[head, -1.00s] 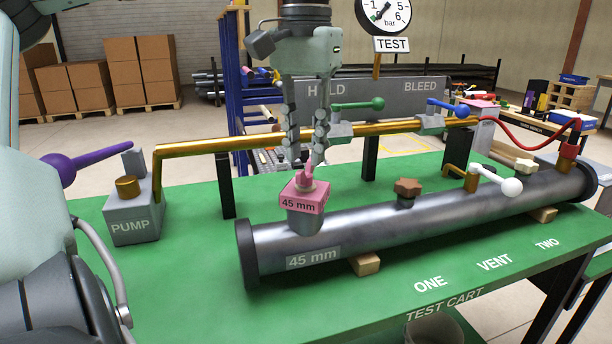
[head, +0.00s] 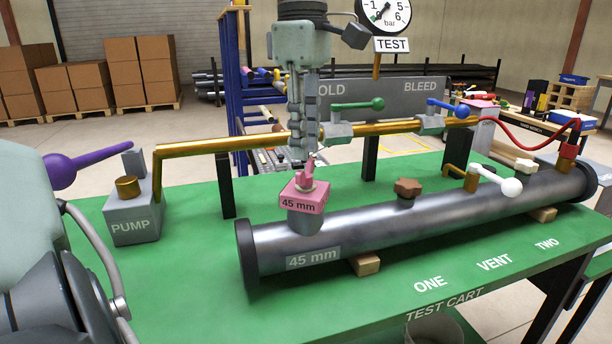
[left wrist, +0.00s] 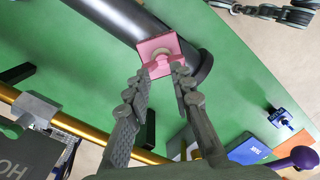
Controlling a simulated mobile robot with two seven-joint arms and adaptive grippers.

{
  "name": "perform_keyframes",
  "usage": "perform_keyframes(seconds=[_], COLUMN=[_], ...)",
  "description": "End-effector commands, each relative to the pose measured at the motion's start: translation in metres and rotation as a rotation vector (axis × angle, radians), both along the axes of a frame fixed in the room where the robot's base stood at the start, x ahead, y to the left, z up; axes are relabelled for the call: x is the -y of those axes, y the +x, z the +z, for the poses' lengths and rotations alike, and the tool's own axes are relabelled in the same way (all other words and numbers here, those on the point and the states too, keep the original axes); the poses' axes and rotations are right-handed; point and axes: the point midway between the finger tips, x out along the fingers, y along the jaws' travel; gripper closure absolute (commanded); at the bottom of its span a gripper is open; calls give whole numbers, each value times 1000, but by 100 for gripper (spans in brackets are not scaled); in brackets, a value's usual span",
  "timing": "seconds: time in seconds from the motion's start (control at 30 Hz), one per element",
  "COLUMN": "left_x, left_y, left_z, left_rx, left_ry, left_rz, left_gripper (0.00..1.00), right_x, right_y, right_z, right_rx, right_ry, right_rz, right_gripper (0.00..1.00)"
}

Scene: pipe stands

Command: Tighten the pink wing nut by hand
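The pink wing nut (head: 303,176) sits on top of a pink block (head: 301,199) marked "45 mm", on a short stub of the grey pipe (head: 420,214). My left gripper (head: 304,158) reaches down from above, its fingertips at the wing nut. In the left wrist view the fingertips (left wrist: 160,70) stand on either side of the wing nut (left wrist: 162,67) and seem to touch it; the fingers partly hide it. The pink block (left wrist: 158,45) shows beyond them. My right gripper is not in view.
A brass pipe (head: 225,145) runs behind the gripper from the pump (head: 134,215). Green (head: 360,105) and blue (head: 448,107) handles, a brown knob (head: 407,188) and a white-knobbed lever (head: 495,180) stand to the right. The green cart top (head: 190,285) in front is bare.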

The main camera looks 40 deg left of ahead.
Motion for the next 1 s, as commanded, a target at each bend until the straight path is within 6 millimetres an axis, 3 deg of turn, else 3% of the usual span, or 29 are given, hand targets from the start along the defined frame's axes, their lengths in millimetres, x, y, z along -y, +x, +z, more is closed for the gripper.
perform_keyframes(seconds=[1.0], left_x=[1], left_y=[-2], left_z=[-16], left_rx=[-6], left_ry=[-3], left_rz=[11], left_gripper=[77], right_x=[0], right_y=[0], right_z=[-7], right_rx=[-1], right_ry=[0], right_rz=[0], right_gripper=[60])
